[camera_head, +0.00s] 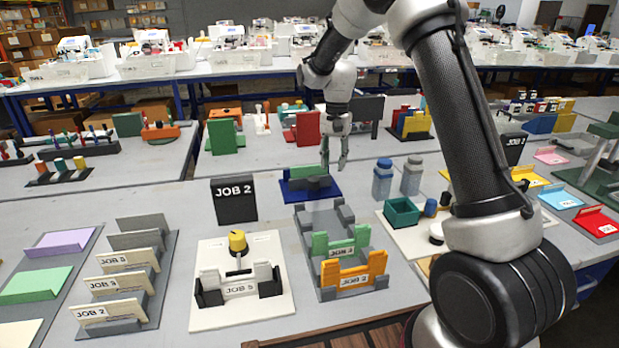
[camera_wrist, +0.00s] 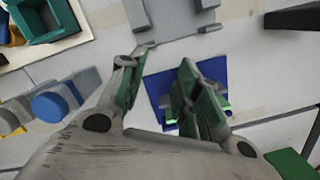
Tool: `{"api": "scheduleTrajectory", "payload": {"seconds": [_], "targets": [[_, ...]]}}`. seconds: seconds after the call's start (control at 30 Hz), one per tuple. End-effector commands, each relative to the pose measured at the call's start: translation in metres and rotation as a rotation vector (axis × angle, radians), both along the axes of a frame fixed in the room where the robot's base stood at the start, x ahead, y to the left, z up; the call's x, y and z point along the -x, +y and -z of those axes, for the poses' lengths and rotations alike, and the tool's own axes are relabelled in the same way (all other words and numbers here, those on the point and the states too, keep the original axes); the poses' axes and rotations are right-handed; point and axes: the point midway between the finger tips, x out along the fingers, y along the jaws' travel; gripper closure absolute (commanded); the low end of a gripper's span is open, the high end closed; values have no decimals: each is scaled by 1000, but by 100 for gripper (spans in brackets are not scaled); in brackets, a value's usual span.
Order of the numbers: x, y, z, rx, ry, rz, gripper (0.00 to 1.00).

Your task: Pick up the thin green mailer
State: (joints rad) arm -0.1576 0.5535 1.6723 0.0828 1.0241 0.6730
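My gripper (camera_head: 334,160) hangs over the middle bench, pointing down. Its two fingers are apart and nothing shows between the tips; the wrist view also shows the open gripper (camera_wrist: 164,60). Just left of it in the head view is a blue base (camera_head: 327,193) with a green upright piece (camera_head: 306,171) behind a dark block. In the wrist view the blue base (camera_wrist: 156,88) lies below the right finger, which hides much of it, and a bright green patch shows there. I cannot tell for sure which green piece is the thin mailer.
A green-fronted holder (camera_head: 322,245) stands in a grey rack nearer me. A flat green tray (camera_head: 36,284) lies at far left.

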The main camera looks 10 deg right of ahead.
Motion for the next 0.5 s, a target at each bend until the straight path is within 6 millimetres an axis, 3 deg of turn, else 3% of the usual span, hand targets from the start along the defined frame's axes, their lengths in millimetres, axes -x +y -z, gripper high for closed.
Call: {"api": "scheduleTrajectory", "payload": {"seconds": [0.1, 0.17, 0.23, 0.3, 0.4, 0.5], "targets": [[-45, 17, 31, 10, 8, 205, 67], [-67, 25, 38, 11, 2, 334, 67], [-89, 30, 35, 6, -14, 475, 67], [-108, 35, 19, -8, -42, 609, 67], [-121, 39, 4, -20, -51, 781, 67], [-119, 40, 4, -11, -30, 912, 67]]}}
